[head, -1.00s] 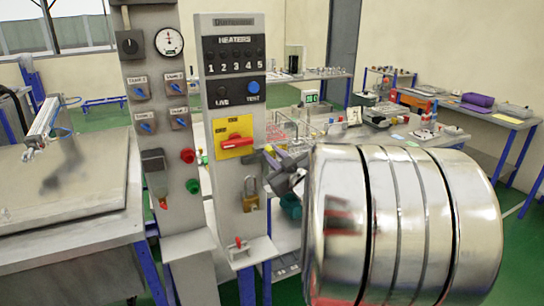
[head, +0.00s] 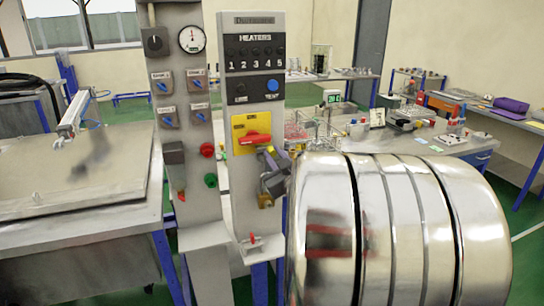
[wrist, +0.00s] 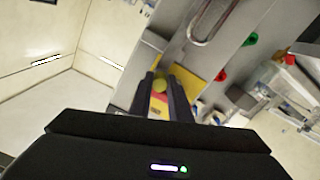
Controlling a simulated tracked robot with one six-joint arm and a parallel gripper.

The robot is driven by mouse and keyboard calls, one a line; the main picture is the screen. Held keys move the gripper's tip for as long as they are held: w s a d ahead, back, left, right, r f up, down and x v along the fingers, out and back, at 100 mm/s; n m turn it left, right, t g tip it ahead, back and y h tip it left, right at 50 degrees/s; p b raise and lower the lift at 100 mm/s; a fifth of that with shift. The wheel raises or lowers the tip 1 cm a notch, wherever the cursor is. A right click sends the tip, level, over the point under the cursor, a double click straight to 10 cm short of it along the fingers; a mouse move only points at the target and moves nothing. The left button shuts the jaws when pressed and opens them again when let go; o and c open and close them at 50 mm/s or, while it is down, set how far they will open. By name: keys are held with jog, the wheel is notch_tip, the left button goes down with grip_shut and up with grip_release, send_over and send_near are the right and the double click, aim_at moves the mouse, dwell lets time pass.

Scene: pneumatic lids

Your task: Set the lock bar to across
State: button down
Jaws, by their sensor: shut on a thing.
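The lock bar seems to be the red handle (head: 254,139) on the yellow plate (head: 239,123) of the heaters panel. It lies roughly level, across the plate. My gripper (head: 266,153) is at its right end, with its fingers over the lower right of the plate. In the wrist view my fingers (wrist: 165,92) reach to the yellow plate (wrist: 183,76), with some red and a small yellow-green round part between them. The fingers look closed on the handle, though the contact is partly hidden. A brass padlock (head: 265,201) hangs just below, partly covered by my gripper.
Left of the panel stands a grey post with a gauge (head: 191,39), blue-knobbed switches, a red button (head: 207,150) and a green button (head: 211,180). A small red lever (head: 252,238) is below. A large lidded tank (head: 75,180) is at left.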

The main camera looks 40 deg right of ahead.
jog(key=shift+w+a+f, duration=0.1)
jog(key=shift+w+a, duration=0.05)
jog(key=shift+a, duration=0.15)
jog(key=c, duration=2)
grip_release()
jog(key=shift+a, duration=0.1)
jog(key=o, duration=0.4)
jog(key=shift+c, duration=0.2)
